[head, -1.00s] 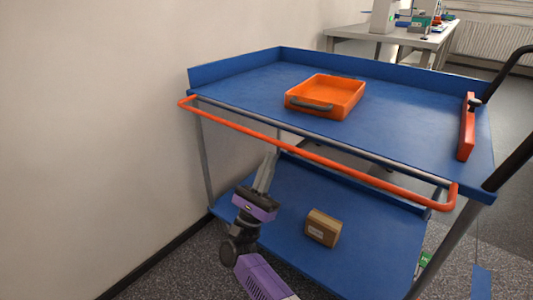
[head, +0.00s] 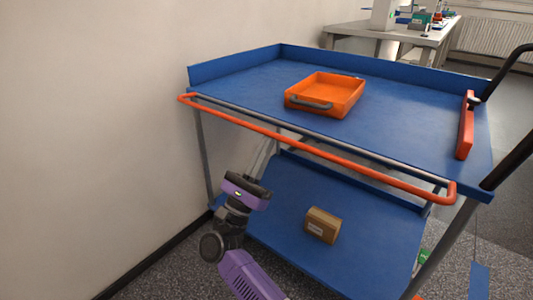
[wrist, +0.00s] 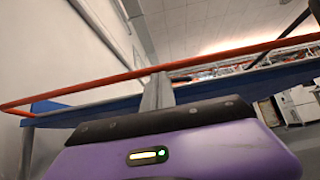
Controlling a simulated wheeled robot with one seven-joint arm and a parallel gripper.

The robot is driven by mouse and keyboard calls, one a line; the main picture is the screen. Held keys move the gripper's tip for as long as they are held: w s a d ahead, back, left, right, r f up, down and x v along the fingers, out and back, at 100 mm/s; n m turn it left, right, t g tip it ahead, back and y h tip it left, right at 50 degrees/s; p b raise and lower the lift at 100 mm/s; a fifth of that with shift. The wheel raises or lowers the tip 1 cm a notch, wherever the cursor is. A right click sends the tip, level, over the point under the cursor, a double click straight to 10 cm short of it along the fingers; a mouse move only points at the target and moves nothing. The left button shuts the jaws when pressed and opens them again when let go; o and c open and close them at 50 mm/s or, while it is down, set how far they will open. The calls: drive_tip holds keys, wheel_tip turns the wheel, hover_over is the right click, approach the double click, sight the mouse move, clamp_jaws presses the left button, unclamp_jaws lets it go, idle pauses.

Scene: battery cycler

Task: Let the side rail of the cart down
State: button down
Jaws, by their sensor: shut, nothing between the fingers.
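The orange side rail (head: 318,154) runs along the near long side of the blue cart (head: 235,72), just outside and slightly below the top shelf's edge. It is a long bar with bent ends. My gripper (head: 268,150) is below the left half of the rail, its thin grey fingers pointing up toward it. In the wrist view, the shut fingers (wrist: 158,88) reach up to where the orange rail (wrist: 80,86) crosses the picture. I cannot tell whether they touch it. Nothing is between the fingers.
An orange tray (head: 325,95) sits on the top shelf, and an orange bar (head: 466,125) stands at its right end. A cardboard box (head: 323,225) lies on the lower shelf. A wall (head: 90,130) closes off the left. Black handles (head: 512,152) are at the right.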

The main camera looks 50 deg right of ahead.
drive_tip(key=shift+a+r+b, duration=0.1)
drive_tip(key=shift+r+b, duration=0.4)
drive_tip(key=shift+r, duration=0.05)
drive_tip(key=d+f+b+v, duration=0.1)
drive_tip(key=b+v, duration=0.3)
drive_tip(key=v, duration=0.9)
drive_tip(key=shift+d+f, duration=0.2)
drive_tip(key=shift+f, duration=0.05)
